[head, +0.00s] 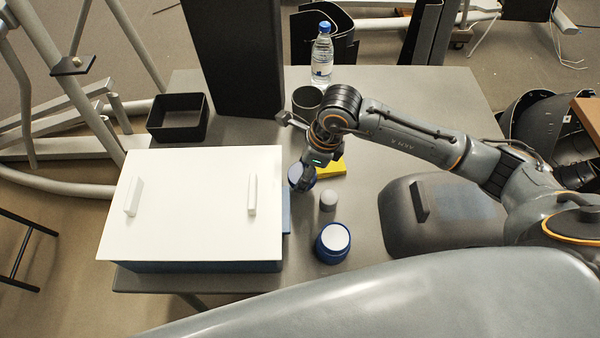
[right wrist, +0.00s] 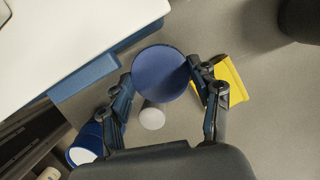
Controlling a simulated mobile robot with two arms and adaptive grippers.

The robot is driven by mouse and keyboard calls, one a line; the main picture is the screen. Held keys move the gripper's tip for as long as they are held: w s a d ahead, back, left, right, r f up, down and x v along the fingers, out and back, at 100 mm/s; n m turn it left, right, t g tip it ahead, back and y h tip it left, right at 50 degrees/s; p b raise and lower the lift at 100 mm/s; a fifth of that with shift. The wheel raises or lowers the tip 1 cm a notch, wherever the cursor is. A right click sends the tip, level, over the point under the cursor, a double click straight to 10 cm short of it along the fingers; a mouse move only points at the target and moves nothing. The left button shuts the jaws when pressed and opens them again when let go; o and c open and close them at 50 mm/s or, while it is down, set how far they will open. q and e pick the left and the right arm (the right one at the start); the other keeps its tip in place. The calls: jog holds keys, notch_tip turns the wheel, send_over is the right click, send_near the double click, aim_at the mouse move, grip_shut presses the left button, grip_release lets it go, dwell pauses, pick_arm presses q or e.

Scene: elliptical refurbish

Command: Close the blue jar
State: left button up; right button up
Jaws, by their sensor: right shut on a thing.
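A blue jar (head: 333,243) with a whitish round top stands upright near the table's front edge, right of the white-topped box. It also shows partly at the lower left of the right wrist view (right wrist: 83,153). My right gripper (head: 302,184) is shut on a round blue lid (right wrist: 160,74), with one finger on each side of it. The lid is behind the jar and apart from it, beside the box. I cannot tell whether it touches the table. In the head view the gripper partly hides the lid. My left gripper is not in view.
A small grey cylinder (head: 328,200) stands between lid and jar. A yellow object (head: 331,169) lies beside the lid. The large white-topped box (head: 190,205) is close at left, a dark grey case (head: 440,225) at right. A water bottle (head: 322,57) and dark container (head: 307,101) stand behind.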

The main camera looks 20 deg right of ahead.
aim_at(313, 181)
jog(key=s+r, duration=0.1)
jog(key=s+d+r, duration=0.1)
jog(key=r, duration=0.1)
jog(key=shift+s+d+r, duration=0.15)
jog(key=shift+s+r, duration=0.05)
jog(key=shift+s, duration=0.05)
pick_arm(q)
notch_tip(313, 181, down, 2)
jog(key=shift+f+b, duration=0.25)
jog(key=shift+b, duration=0.95)
pick_arm(e)
jog(key=s+d+r, duration=0.3)
jog(key=s+r, duration=0.2)
jog(key=s, duration=0.4)
jog(key=shift+d, duration=0.25)
jog(key=w+n+g+h, duration=0.1)
jog(key=n, duration=0.6)
jog(key=w+r+n+g, duration=0.1)
jog(key=w+n+g, duration=0.1)
jog(key=n, duration=0.6)
jog(key=w+r+n+g+h, duration=0.1)
jog(key=w+n, duration=0.1)
jog(key=n, duration=0.6)
jog(key=shift+d+g+h, duration=0.3)
jog(key=shift+d, duration=0.05)
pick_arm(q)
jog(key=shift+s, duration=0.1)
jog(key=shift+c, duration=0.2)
